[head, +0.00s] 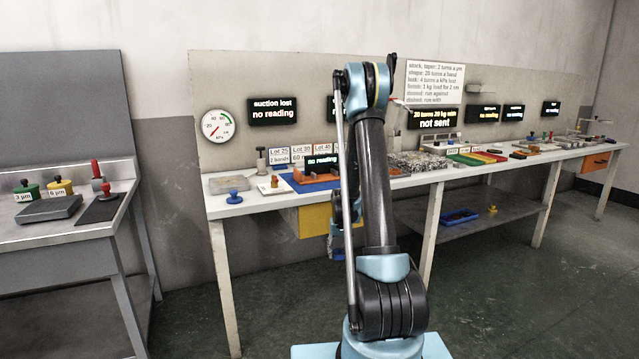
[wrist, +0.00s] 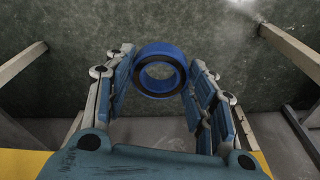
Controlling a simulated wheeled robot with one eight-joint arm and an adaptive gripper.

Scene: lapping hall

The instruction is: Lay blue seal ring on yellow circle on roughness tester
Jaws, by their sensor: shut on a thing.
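In the wrist view my gripper (wrist: 161,68) is shut on the blue seal ring (wrist: 160,95). The ring has a dark inner band and an open centre, and it sits between the fingertips with floor behind it. In the head view the ring cannot be made out and my gripper is hidden or unclear behind my arm. I cannot pick out the roughness tester for certain; a small instrument (head: 592,131) stands at the far right end of the long bench. No yellow circle can be made out.
The long bench (head: 262,203) carries stamps, a blue mat, trays and coloured strips, with displays on the backboard. Its lower shelf holds a blue tray (head: 459,216). A yellow drawer (head: 312,222) hangs beneath. A grey table (head: 62,237) stands left. The floor between them is clear.

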